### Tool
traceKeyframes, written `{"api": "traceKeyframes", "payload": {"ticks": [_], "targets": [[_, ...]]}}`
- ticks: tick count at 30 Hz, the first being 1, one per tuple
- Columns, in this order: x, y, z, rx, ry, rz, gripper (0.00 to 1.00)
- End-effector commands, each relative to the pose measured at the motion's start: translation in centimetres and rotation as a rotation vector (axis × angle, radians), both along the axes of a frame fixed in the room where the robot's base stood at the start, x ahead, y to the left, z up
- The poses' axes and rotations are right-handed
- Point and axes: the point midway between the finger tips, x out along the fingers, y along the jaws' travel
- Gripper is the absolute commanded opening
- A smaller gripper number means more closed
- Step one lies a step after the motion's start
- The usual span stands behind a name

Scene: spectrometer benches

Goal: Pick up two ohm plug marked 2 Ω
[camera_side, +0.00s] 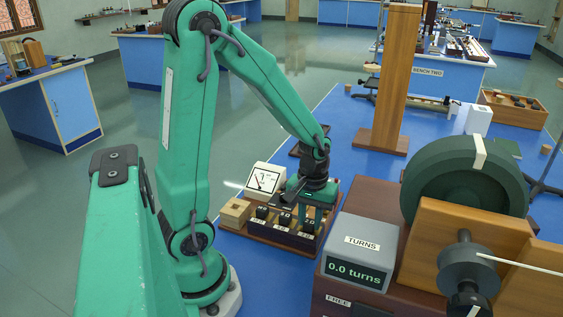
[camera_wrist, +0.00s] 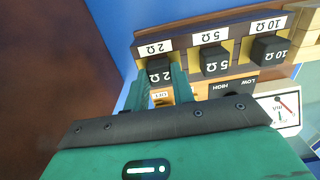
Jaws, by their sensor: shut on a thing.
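The black 2 Ω plug (camera_wrist: 160,70) shows in the wrist view at the end of a row, beside the white 2 Ω label (camera_wrist: 153,47) on a wooden box. My gripper (camera_wrist: 162,83) is shut on this plug, one green finger on each side. In the side view my gripper (camera_side: 308,214) points down at the right end of the plug row, and its fingers partly hide the plug there. The plug stands in line with its neighbours; I cannot tell whether it is still seated in the box.
The 5 Ω plug (camera_wrist: 214,61) and 10 Ω plug (camera_wrist: 269,50) stand beside it. A meter (camera_side: 264,180) sits behind the row. The grey turns counter (camera_side: 358,250), reading 0.0 turns, and a large green wheel (camera_side: 465,180) stand close on the right.

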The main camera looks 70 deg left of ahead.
Motion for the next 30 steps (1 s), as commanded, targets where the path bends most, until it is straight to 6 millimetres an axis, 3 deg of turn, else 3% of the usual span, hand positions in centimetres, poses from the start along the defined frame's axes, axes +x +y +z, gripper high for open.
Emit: {"api": "traceKeyframes", "payload": {"ticks": [11, 30], "targets": [[0.1, 0.0, 1.4, 0.001, -0.004, 0.0, 0.03], [0.1, 0.0, 9.3, 0.001, -0.004, 0.0, 0.03]]}}
